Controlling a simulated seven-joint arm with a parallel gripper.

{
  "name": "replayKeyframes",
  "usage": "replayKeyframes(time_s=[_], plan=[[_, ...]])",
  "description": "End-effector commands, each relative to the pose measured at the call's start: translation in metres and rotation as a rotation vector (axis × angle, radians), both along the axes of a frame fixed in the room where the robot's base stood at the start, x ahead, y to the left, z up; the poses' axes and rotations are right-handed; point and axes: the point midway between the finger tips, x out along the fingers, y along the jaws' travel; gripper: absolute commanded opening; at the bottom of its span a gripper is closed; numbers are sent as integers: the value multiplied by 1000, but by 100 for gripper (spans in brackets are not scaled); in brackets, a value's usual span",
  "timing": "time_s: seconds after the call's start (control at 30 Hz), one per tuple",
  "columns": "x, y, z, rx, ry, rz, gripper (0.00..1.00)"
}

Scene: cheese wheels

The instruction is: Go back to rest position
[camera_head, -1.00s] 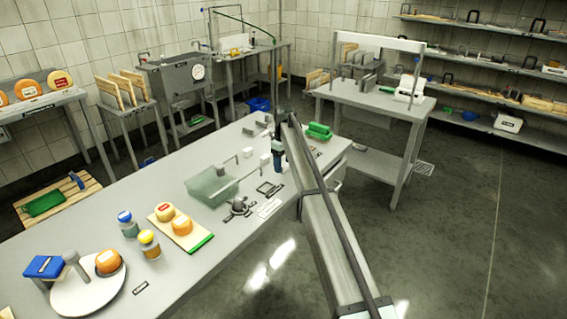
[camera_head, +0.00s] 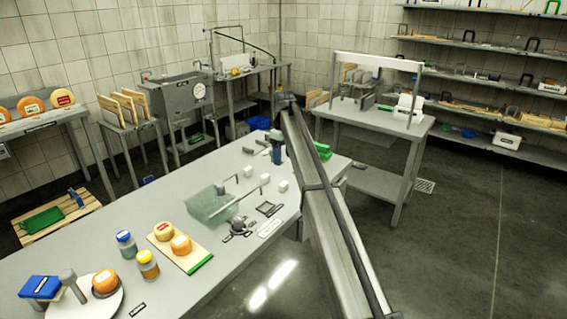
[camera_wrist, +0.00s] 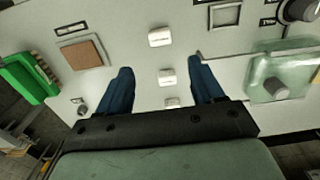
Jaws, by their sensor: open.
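My gripper (camera_head: 277,152) hangs from the end of my arm over the far part of the long grey table (camera_head: 80,235). Its two dark blue fingers (camera_wrist: 160,68) are spread apart in the wrist view, with nothing held between them. Three small white blocks lie on the table below; one white block (camera_wrist: 159,36) is beyond the fingertips, and the others show between the fingers.
A translucent greenish tub (camera_head: 205,205) stands left of the blocks. Green object (camera_wrist: 28,78) is at the wrist view's left. Cheeses on a board (camera_head: 190,258), two jars and a round white plate (camera_head: 85,308) occupy the near table. A side table (camera_head: 385,118) stands behind my arm.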

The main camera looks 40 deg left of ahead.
Motion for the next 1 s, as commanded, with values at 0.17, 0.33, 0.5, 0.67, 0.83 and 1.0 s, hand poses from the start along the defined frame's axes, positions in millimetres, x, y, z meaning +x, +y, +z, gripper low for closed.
replayKeyframes(time_s=[0.17,0.33,0.5,0.67,0.83,1.0], plan=[[0,0,5,0,0,0,67],[0,0,4,0,0,0,67],[0,0,4,0,0,0,67],[0,-1,3,0,0,-2,67],[9,-33,-18,-2,2,-51,67],[28,-110,-69,-2,2,-178,67]])
